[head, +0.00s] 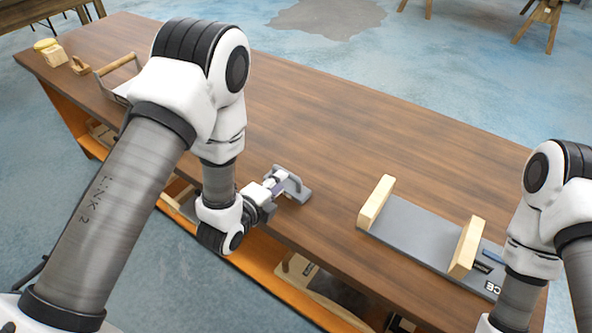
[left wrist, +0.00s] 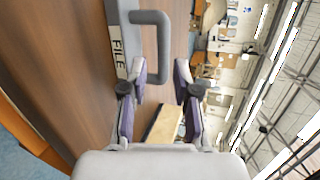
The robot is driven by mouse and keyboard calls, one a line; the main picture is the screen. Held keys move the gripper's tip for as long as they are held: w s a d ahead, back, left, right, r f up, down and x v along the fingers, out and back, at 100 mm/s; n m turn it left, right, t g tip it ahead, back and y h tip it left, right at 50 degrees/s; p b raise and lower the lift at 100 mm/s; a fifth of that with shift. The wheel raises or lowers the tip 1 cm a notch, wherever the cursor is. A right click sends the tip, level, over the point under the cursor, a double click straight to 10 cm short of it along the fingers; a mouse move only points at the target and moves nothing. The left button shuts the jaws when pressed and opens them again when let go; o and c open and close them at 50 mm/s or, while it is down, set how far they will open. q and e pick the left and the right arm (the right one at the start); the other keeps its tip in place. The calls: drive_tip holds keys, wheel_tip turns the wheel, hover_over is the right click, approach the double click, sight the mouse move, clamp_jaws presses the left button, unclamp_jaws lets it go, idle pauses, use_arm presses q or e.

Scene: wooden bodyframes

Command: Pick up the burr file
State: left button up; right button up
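The burr file is a grey block with a grey loop handle (left wrist: 164,50) and a label reading FILE. It rests on the wooden workbench near the front edge, and in the head view (head: 292,186) my left gripper partly covers it. My left gripper (head: 272,190) is at its near side. In the left wrist view, the fingers (left wrist: 160,72) are apart, one to each side of the handle's long bar, and a gap shows between them. They do not look closed on the bar. My right gripper is outside the head view; only part of its arm shows.
A grey board (head: 415,230) with two upright wooden blocks lies to the right on the workbench (head: 330,130). A hand tool with a wooden handle (head: 118,64) and small wooden pieces (head: 52,54) sit at the far left end. The bench middle behind the file is clear.

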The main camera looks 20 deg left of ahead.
sight(287, 171)
use_arm(q)
drive_tip(key=shift+w+d, duration=0.2)
drive_tip(key=shift+w, duration=0.3)
drive_tip(key=shift+w+r+p, duration=0.15)
drive_tip(key=shift+w+p, duration=0.6)
drive_tip(key=shift+p, duration=0.05)
drive_tip(key=x, duration=0.3)
drive_tip(key=shift+s+f, duration=0.15)
drive_tip(key=shift+f, duration=0.1)
drive_tip(key=shift+w+f, duration=0.2)
drive_tip(key=shift+w, duration=0.05)
drive_tip(key=shift+s+r, duration=0.15)
drive_tip(key=shift+s, duration=0.05)
drive_tip(key=shift+c, duration=1.1)
clamp_jaws()
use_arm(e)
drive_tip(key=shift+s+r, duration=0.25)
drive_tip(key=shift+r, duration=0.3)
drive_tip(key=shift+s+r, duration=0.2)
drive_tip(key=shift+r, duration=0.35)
use_arm(q)
drive_tip(key=shift+r, duration=0.1)
